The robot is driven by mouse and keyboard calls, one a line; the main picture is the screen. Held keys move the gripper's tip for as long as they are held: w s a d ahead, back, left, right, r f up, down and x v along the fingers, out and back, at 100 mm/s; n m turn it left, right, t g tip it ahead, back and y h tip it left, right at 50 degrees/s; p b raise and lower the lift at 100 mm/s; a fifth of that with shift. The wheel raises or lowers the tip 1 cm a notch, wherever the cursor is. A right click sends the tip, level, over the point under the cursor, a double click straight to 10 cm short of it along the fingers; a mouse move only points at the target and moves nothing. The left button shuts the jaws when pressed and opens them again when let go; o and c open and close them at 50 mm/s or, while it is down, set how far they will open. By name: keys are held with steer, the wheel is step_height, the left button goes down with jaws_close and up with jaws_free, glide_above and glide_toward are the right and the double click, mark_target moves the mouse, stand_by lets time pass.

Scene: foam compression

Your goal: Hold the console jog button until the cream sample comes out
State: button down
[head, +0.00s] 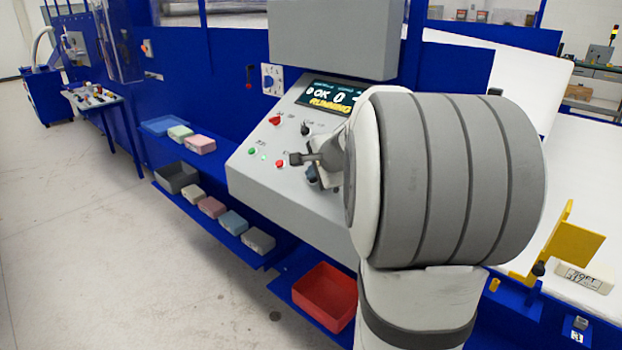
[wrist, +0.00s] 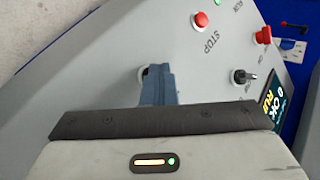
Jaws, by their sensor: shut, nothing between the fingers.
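The grey console (head: 262,185) has a sloped panel, and its screen (head: 328,97) reads "OK 0" and "RUNNING". In the wrist view my gripper (wrist: 156,72) is shut and empty, its fingers pointing down at the lower panel. A pale round rim (wrist: 141,76), possibly the jog button, shows beside the fingertips and is mostly hidden by them. I cannot tell whether it is pressed. The red STOP button (wrist: 200,20) is apart from the fingers.
A red mushroom button (wrist: 263,36) and a black selector (wrist: 243,77) are also on the panel. A red bin (head: 325,297) stands below the console. A yellow bracket (head: 565,250) is at the right. The floor (head: 90,230) at left is clear.

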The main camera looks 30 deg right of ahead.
steer(key=shift+s+a+r+p, duration=0.1)
steer(key=shift+a+r+p, duration=0.35)
steer(key=shift+r, duration=0.25)
steer(key=r+p, duration=0.1)
steer(key=a+r+p, duration=0.1)
steer(key=s+a+r+p, duration=0.1)
steer(key=r+p, duration=0.1)
steer(key=shift+a+r, duration=0.1)
steer(key=shift+a, duration=0.05)
stand_by(0.5)
